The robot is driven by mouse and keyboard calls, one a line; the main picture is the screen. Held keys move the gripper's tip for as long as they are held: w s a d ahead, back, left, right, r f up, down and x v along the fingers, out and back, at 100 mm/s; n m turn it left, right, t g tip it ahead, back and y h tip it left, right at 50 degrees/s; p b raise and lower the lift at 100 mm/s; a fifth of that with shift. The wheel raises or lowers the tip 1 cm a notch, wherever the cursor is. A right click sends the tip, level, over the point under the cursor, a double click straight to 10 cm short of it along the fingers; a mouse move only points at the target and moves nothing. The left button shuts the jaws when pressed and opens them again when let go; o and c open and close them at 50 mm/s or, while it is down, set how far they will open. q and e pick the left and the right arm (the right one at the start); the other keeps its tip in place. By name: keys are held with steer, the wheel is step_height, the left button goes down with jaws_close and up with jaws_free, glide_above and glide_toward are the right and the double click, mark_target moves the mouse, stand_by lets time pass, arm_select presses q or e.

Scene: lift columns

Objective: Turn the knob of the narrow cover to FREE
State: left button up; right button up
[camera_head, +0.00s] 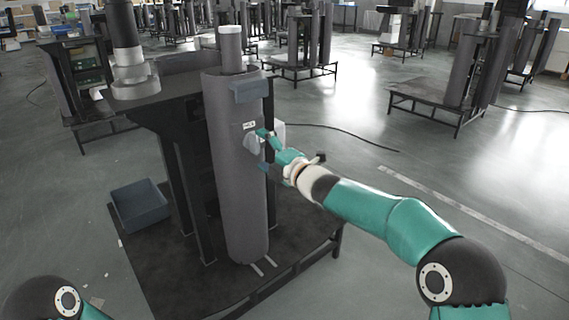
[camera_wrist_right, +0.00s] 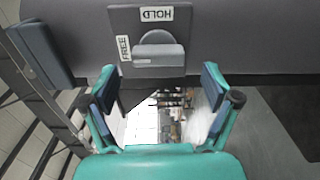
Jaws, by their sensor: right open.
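The narrow cover (camera_head: 237,205) is a tall dark grey rounded column in the head view. Its grey knob (camera_head: 251,144) is on the upper part, below a HOLD label (camera_head: 249,125). In the right wrist view the knob (camera_wrist_right: 158,55) has a straight grip bar lying across the picture. My right gripper (camera_head: 265,149) is at the knob's right side, open and empty. In the wrist view its fingers (camera_wrist_right: 158,88) are spread below the knob, apart from it. My left gripper is out of view.
A grey block (camera_head: 249,91) sticks out of the cover above the knob. The column stands on a dark base platform (camera_head: 170,285) with a blue-grey bin (camera_head: 139,206) at left. Similar stands are farther back. The floor to the right is mostly clear.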

steer(key=v, duration=0.9)
steer(key=shift+w+f, duration=0.1)
steer(key=shift+w, duration=0.05)
